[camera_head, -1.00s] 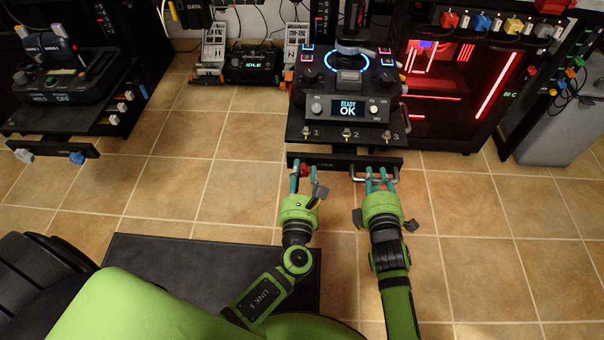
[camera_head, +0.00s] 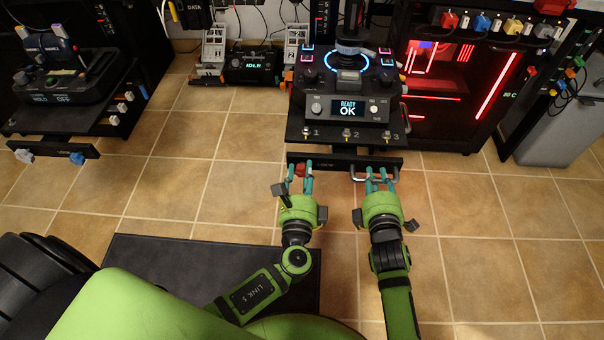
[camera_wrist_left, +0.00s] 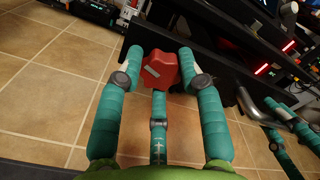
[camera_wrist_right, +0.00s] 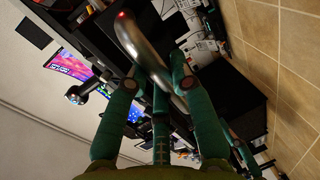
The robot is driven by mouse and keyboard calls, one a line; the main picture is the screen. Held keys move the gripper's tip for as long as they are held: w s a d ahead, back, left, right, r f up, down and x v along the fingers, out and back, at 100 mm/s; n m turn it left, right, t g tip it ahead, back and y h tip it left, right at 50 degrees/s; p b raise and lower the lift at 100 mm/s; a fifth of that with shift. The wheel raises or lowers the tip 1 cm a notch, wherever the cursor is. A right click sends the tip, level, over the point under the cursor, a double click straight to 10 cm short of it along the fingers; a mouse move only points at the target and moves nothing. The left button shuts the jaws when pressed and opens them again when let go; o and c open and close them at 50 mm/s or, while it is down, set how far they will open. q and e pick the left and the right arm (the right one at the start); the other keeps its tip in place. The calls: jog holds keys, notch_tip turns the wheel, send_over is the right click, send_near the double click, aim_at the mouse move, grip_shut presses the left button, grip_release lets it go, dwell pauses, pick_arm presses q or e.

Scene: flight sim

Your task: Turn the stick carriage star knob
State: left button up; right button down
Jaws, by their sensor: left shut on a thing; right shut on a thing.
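The red star knob (camera_wrist_left: 160,70) sits on the front bar of the stick carriage, with a pale mark line across its face. In the head view it shows as a small red spot (camera_head: 299,170) at the bar's left end. My left gripper (camera_head: 301,178) is shut on the knob, its teal fingers on both sides of it, as the left wrist view shows. My right gripper (camera_head: 375,182) is shut on the grey metal handle (camera_wrist_right: 150,62) at the right end of the same bar (camera_head: 335,163).
The stick unit (camera_head: 348,100) with a "READY OK" screen stands above the bar. A red-lit computer case (camera_head: 440,95) is to its right. A throttle unit (camera_head: 62,80) on its own carriage stands at the left. Tiled floor (camera_head: 180,165) lies open between them.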

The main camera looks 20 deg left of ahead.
pick_arm(q)
jog(key=shift+a+n, duration=0.2)
jog(key=shift+n, duration=1)
pick_arm(e)
jog(key=shift+w+r, duration=0.2)
jog(key=shift+r, duration=0.2)
pick_arm(q)
jog(key=o, duration=1.1)
jog(key=shift+s+a, duration=0.1)
jog(key=shift+o, duration=0.2)
jog(key=shift+d, duration=0.2)
jog(key=shift+s+d, duration=0.15)
jog(key=shift+s, duration=0.25)
jog(key=v, duration=1.1)
jog(key=shift+f, duration=0.1)
pick_arm(e)
jog(key=shift+f, duration=0.15)
